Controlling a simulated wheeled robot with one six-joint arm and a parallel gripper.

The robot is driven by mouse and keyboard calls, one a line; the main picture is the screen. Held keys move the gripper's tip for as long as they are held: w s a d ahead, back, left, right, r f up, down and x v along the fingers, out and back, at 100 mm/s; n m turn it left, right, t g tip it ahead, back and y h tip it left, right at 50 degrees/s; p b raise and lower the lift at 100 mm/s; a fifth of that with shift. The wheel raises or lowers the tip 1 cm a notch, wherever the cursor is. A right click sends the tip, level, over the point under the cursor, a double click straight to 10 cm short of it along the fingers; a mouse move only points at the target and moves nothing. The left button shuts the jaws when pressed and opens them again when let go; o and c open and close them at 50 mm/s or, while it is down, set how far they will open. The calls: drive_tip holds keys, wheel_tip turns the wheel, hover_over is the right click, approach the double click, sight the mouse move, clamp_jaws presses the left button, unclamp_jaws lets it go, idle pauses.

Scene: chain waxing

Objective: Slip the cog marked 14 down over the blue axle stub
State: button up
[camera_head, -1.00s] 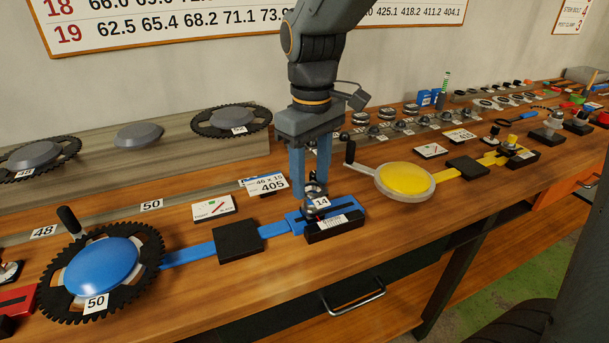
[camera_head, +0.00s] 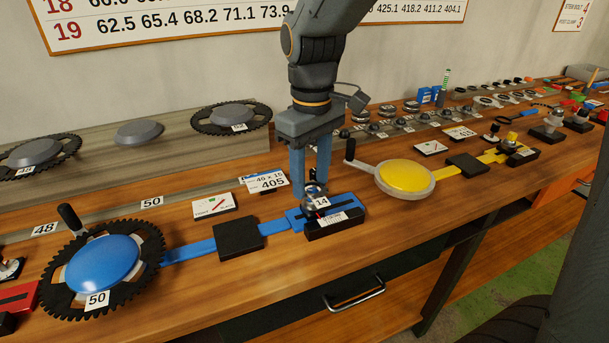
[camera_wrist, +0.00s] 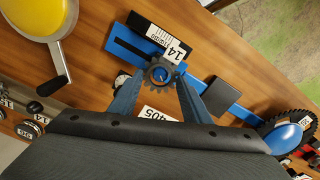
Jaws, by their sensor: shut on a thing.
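The cog marked 14 (camera_head: 311,188) is a small dark metal ring with a white number tag. My gripper (camera_head: 314,184) points down with its blue fingers shut on the cog. In the wrist view the cog (camera_wrist: 150,76) sits between the two fingertips (camera_wrist: 158,82), its teeth and hole visible. The cog is over the blue slide fixture (camera_head: 292,216), by its black scale block (camera_head: 336,229). The blue axle stub is mostly hidden by the cog and fingers. I cannot tell how far the cog is around it.
A large cog marked 50 with a blue cap (camera_head: 101,265) is at left, joined by a blue bar to a black block (camera_head: 238,240). A yellow disc with a crank (camera_head: 405,178) stands close on the right. A 405 card (camera_head: 272,182) lies behind.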

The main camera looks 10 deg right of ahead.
drive_tip(key=shift+f, duration=0.25)
drive_tip(key=o, duration=1.1)
wheel_tip(320, 180, up, 8)
drive_tip(key=shift+f+b, duration=0.1)
drive_tip(key=shift+b, duration=0.3)
drive_tip(key=shift+s, duration=0.1)
